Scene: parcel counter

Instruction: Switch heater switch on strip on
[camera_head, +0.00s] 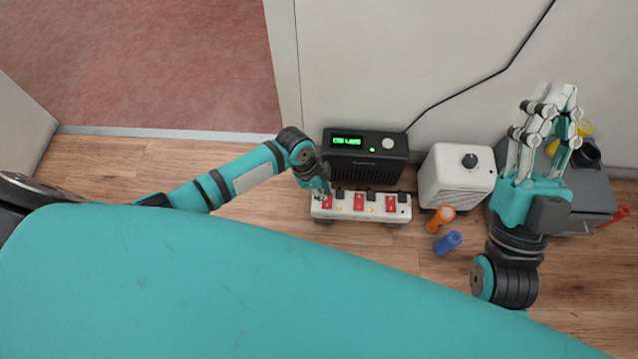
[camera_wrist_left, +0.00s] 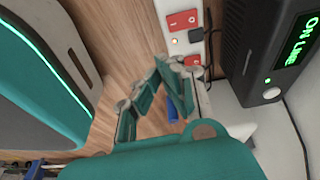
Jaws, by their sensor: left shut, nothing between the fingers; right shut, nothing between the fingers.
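A white power strip (camera_head: 375,212) with red rocker switches lies on the wooden surface; it also shows in the left wrist view (camera_wrist_left: 181,6). The head view shows a left switch (camera_head: 327,202), a middle switch (camera_head: 359,202) and a right switch (camera_head: 391,204), with small orange lights nearby. I cannot read which is the heater's. My left gripper (camera_head: 323,190) is shut and empty at the strip's left end, close to the left switch; contact is unclear. It also shows in the left wrist view (camera_wrist_left: 174,66). My right gripper (camera_head: 550,100) is shut and empty, at the right.
A black box (camera_head: 367,172) with a green lit display stands behind the strip. A white box with a dark knob (camera_head: 457,182) stands right of it. An orange cylinder (camera_head: 438,220) and a blue cylinder (camera_head: 448,243) lie nearby. A grey container (camera_head: 590,195) is under my right arm.

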